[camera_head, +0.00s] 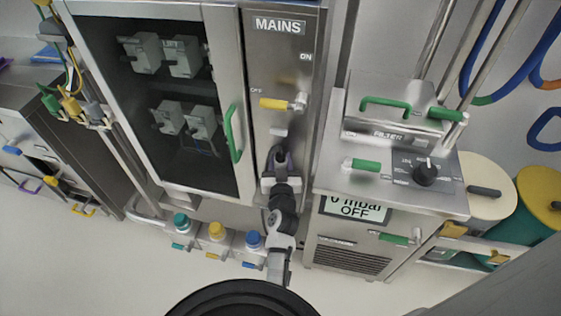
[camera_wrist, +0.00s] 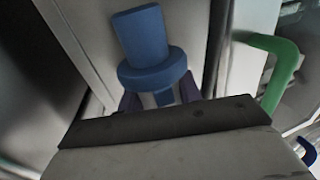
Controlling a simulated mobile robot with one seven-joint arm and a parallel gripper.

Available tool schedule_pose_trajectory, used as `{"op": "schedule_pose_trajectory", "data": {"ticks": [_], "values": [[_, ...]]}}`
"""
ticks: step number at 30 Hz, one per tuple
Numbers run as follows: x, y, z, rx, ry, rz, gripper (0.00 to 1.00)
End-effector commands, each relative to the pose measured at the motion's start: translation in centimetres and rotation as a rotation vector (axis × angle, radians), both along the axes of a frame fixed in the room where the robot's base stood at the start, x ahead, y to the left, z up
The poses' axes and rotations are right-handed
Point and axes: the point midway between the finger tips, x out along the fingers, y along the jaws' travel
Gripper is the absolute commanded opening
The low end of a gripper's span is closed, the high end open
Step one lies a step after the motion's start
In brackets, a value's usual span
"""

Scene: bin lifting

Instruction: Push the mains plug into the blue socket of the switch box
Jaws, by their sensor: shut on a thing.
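My gripper (camera_head: 279,156) is in front of the lower part of the grey MAINS panel (camera_head: 283,60), its purple fingers pointing up at it. In the wrist view my gripper (camera_wrist: 158,97) is shut on a blue flanged cylinder (camera_wrist: 143,35), which looks like the mains plug. Its round end extends beyond the fingers, close to a pale upright panel (camera_wrist: 95,25). In the head view the fingers hide it. I cannot tell whether it touches or enters anything. No blue socket shows clearly on the panel.
A yellow lever (camera_head: 273,103) sticks out above my gripper. A green door handle (camera_head: 233,133) is close on its left. The filter unit (camera_head: 395,108) stands to the right. Small blue-capped (camera_head: 253,240), yellow-capped (camera_head: 216,232) and teal-capped (camera_head: 181,223) fittings stand below the cabinet.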

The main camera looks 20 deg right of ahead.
Motion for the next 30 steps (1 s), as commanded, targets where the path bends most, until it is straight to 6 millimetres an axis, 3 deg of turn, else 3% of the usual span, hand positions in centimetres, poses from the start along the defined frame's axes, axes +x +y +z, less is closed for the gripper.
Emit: {"op": "schedule_pose_trajectory", "data": {"ticks": [1,30], "values": [[0.3,-0.3,0.9,-0.015,-0.024,-0.004,0.04],[0.4,-0.4,-1.5,-0.015,-0.025,-0.001,0.04]]}}
